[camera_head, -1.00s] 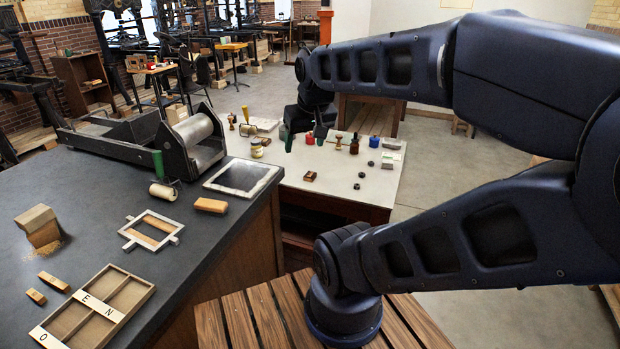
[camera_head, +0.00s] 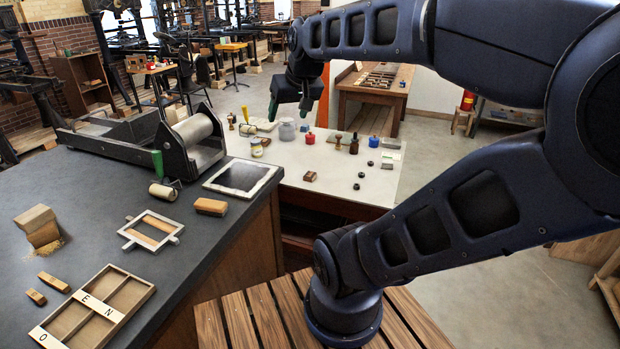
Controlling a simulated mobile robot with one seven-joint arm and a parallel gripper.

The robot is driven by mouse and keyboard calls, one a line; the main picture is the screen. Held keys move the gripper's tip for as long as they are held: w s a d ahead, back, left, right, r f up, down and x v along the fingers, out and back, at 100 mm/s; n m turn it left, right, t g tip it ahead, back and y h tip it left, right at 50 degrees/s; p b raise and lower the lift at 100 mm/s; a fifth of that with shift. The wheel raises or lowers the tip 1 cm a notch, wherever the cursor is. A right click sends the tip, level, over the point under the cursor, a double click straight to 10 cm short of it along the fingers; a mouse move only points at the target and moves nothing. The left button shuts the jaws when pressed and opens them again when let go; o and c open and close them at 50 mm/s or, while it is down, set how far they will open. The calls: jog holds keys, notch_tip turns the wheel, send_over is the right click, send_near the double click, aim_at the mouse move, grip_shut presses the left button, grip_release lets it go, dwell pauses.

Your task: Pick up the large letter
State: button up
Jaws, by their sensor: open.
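My gripper (camera_head: 289,112) hangs open and empty, pointing down, above the back left part of the white-topped table (camera_head: 335,185). No piece shows a readable large letter, so I cannot tell which one it is. Two small wooden blocks (camera_head: 54,282) (camera_head: 37,297) lie on the dark counter, left of a wooden case (camera_head: 131,294). Small white plates marked O, E and N are on the case. A small brown block (camera_head: 310,176) lies on the white-topped table, below my gripper in the picture and apart from it.
The dark counter (camera_head: 70,195) also holds a roller press (camera_head: 188,140), a hand roller (camera_head: 163,191), a metal frame (camera_head: 151,230) and a wooden brush-like block (camera_head: 211,207). Jars, a red bottle (camera_head: 310,137) and small dark round pieces stand on the white-topped table. Its front left is mostly clear.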

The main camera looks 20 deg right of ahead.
aim_at(312, 172)
jog(key=w+r+m+t, duration=0.1)
jog(key=w+r+t, duration=0.15)
jog(key=w, duration=0.75)
jog(key=w+r+m+t, duration=0.1)
jog(key=w+t, duration=0.3)
jog(key=w, duration=0.6)
jog(key=w+d+f+m+h, duration=0.4)
jog(key=w+d+m+h, duration=0.3)
jog(key=w+d+h, duration=0.5)
jog(key=s+d+f+g, duration=0.1)
jog(key=d+f, duration=0.2)
jog(key=f, duration=4.2)
jog(key=x, duration=0.5)
jog(key=shift+s+d+r, duration=0.1)
jog(key=shift+d, duration=0.05)
jog(key=shift+s+d+r+x, duration=0.1)
jog(key=shift+x, duration=0.85)
jog(key=shift+s+d+r+x, duration=0.1)
jog(key=shift+x, duration=0.85)
jog(key=shift+d+r+x, duration=0.1)
jog(key=shift+x, duration=0.85)
jog(key=c, duration=1.1)
